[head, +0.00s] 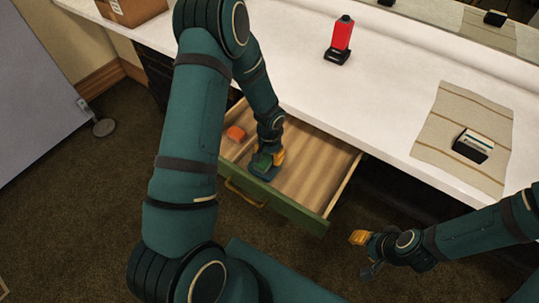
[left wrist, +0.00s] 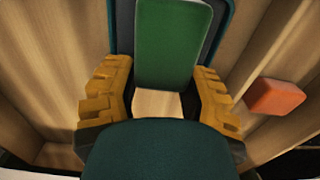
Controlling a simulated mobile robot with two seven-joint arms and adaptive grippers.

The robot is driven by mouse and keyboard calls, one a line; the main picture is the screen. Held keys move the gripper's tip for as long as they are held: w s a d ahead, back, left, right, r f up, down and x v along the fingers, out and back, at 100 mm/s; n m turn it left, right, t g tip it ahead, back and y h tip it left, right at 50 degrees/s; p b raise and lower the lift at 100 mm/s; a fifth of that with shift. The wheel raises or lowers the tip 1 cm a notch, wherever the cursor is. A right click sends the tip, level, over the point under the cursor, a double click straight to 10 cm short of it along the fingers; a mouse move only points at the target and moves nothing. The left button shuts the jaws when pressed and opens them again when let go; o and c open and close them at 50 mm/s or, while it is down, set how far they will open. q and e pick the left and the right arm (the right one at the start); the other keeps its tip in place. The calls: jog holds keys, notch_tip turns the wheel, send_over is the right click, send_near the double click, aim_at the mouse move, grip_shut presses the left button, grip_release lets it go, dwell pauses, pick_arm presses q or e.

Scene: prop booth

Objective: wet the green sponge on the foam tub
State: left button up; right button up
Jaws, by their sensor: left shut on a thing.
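The green sponge (head: 262,160) is at the open drawer, and its green face fills the upper middle of the left wrist view (left wrist: 172,45). My left gripper (head: 269,158) is shut on it, with yellow fingers on both sides. A dark teal piece (left wrist: 226,30) shows behind and beside the sponge; I cannot tell whether it is the foam tub. I cannot make out a foam tub for certain. My right gripper (head: 362,252) is low at the right, apart from the drawer, and its opening is unclear.
The wooden drawer (head: 310,180) with a green front is pulled out under the white counter (head: 400,85). An orange block (head: 236,133) lies in it. A red bottle (head: 342,36) stands on the counter. A striped mat (head: 440,125) carries a dark block (head: 473,147).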

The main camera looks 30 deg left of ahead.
pick_arm(q)
jog(key=shift+s+f, duration=0.1)
jog(key=shift+s, duration=0.15)
jog(key=shift+w+r+p, duration=0.15)
jog(key=shift+r+p, duration=0.5)
jog(key=shift+r, duration=0.25)
jog(key=shift+r+p, duration=1.65)
jog(key=shift+r, duration=0.95)
jog(key=shift+w, duration=0.1)
